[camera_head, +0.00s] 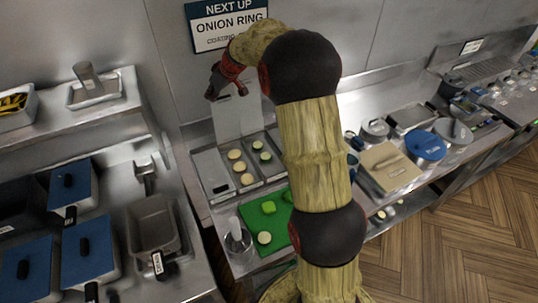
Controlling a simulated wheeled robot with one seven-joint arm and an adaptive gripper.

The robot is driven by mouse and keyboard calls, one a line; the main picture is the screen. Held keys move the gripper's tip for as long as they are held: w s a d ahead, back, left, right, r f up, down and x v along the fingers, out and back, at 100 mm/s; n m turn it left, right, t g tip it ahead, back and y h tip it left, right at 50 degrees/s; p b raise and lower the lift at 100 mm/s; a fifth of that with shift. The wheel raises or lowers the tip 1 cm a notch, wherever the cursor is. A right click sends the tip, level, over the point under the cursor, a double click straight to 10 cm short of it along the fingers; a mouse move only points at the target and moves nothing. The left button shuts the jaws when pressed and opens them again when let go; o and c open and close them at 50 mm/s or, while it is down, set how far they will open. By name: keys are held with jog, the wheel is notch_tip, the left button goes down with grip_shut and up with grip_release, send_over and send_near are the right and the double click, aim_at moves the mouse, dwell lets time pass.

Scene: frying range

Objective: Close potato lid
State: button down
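A metal lid (236,120) stands upright, raised, at the back of the prep counter against the wall. In front of it is a steel bin (256,184) with round, pale slices (246,178) in it, which look like potato or onion. My gripper (227,93), dark with red parts, is just above the top edge of the upright lid. Its two fingertips look spread apart with nothing seen between them. I cannot tell whether it touches the lid. My arm hides the right part of the bin area.
A green cutting board (266,225) with vegetables lies in front of the bins, beside a metal pot (237,240). A flat closed lid (211,173) is to the left. Blue-lidded fryers (88,245) and a basket (154,225) stand further left. Pans and a tan board (391,168) are right.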

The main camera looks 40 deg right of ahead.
jog(key=f, duration=0.1)
jog(key=s+f, duration=0.1)
jog(key=f, duration=0.1)
jog(key=shift+s+d+f, duration=0.1)
jog(key=shift+s+f, duration=0.15)
jog(key=shift+f, duration=0.15)
jog(key=shift+r, duration=0.2)
jog(key=shift+w+r+p, duration=0.6)
jog(key=shift+r+p, duration=0.4)
jog(key=shift+r, duration=0.7)
notch_tip(320, 180, up, 7)
jog(key=p, duration=0.3)
send_over(218, 102)
jog(key=w, duration=0.4)
jog(key=shift+d, duration=0.1)
jog(key=shift+r, duration=0.1)
